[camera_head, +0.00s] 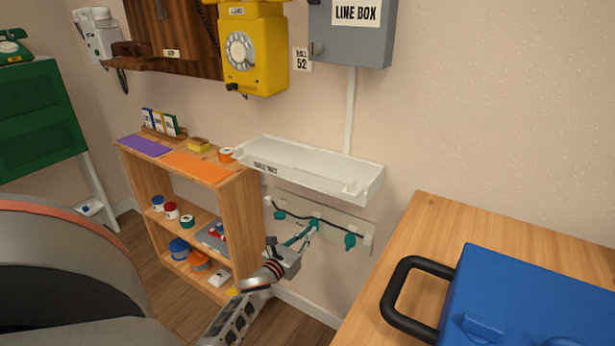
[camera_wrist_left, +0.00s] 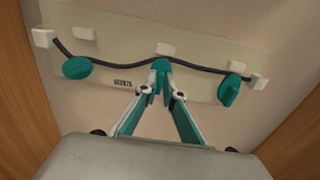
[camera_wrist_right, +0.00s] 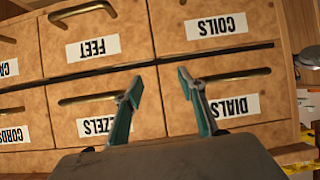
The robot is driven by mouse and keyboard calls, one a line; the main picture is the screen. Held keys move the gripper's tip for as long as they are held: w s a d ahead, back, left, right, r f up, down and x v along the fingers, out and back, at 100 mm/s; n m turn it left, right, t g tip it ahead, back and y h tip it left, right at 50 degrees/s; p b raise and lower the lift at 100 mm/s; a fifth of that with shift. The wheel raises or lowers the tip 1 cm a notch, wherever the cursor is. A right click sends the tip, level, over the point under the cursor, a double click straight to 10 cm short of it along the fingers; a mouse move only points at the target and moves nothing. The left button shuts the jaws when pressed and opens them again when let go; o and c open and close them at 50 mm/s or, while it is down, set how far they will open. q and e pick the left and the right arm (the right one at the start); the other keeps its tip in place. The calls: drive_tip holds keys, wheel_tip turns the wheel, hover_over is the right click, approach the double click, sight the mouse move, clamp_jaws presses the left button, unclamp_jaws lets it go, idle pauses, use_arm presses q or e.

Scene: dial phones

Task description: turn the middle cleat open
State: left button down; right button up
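Three teal cleats sit on a cream wall strip (camera_head: 335,219) with a dark cord. The middle cleat (camera_wrist_left: 160,68) points roughly up and down; it also shows in the head view (camera_head: 314,225). The left cleat (camera_wrist_left: 77,68) lies nearly level; the right cleat (camera_wrist_left: 230,90) stands steep and tilted. My left gripper (camera_wrist_left: 163,95) has its fingertips on either side of the middle cleat's lower end and looks shut on it. The exact contact is partly hidden. My right gripper (camera_wrist_right: 160,82) is open and empty in front of labelled drawers (camera_wrist_right: 100,50).
A white tray (camera_head: 355,190) juts from the wall just above the strip. A wooden shelf (camera_head: 245,220) stands close on the left. A wooden table (camera_head: 440,215) with a blue case (camera_head: 530,300) is on the right. A yellow phone (camera_head: 255,50) hangs above.

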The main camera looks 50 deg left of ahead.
use_arm(q)
drive_tip(key=shift+n, duration=0.3)
use_arm(e)
drive_tip(key=shift+a, duration=0.1)
use_arm(q)
drive_tip(key=n, duration=0.7)
drive_tip(key=f+n, duration=0.1)
drive_tip(key=n, duration=0.7)
drive_tip(key=a+n, duration=0.1)
drive_tip(key=n, duration=0.7)
drive_tip(key=shift+f+p, duration=0.15)
drive_tip(key=shift+p, duration=0.2)
use_arm(e)
drive_tip(key=shift+d+f, duration=0.15)
drive_tip(key=shift+d, duration=0.1)
